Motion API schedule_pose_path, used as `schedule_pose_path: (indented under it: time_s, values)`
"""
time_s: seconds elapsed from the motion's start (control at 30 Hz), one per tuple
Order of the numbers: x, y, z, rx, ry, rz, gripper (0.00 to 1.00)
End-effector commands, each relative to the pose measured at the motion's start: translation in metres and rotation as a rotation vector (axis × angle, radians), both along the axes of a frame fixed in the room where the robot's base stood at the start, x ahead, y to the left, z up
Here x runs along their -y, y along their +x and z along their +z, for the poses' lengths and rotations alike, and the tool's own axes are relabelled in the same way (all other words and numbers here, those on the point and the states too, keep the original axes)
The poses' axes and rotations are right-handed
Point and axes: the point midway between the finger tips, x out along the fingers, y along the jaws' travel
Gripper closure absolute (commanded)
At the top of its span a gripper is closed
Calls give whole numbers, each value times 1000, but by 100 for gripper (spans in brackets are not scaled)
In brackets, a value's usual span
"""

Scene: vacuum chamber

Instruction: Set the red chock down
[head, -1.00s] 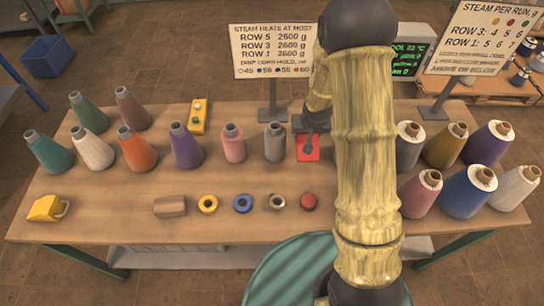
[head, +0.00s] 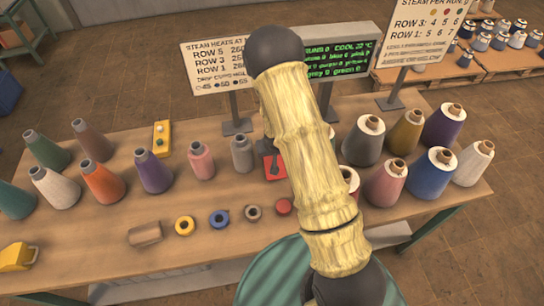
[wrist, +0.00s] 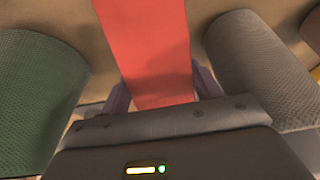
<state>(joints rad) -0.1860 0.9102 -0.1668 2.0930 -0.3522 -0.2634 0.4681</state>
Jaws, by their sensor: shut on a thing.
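The red chock (wrist: 150,50) fills the middle of the wrist view as a flat red block between my gripper's two fingers (wrist: 162,90). My gripper is shut on it. In the head view the red chock (head: 276,169) shows just right of the grey cone (head: 242,154), partly covered by my gripper (head: 270,149) and arm. Whether its underside touches the table is hidden. In the wrist view a green cone (wrist: 38,95) stands to the left and a grey cone (wrist: 262,65) close on the right.
The wooden table (head: 100,235) holds a row of coloured cones at left and white-topped cones at right. In front lie a brown block (head: 145,233), small rings and a red disc (head: 283,206). A yellow box (head: 162,138) and signs (head: 222,65) stand behind.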

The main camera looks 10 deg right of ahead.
Motion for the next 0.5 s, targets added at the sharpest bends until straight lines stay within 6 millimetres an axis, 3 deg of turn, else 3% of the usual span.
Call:
schedule_pose_path:
  time_s: [0.2,0.5]
  values:
    - [0,0,-24,0,0,1,77]
    - [0,0,-27,2,0,0,77]
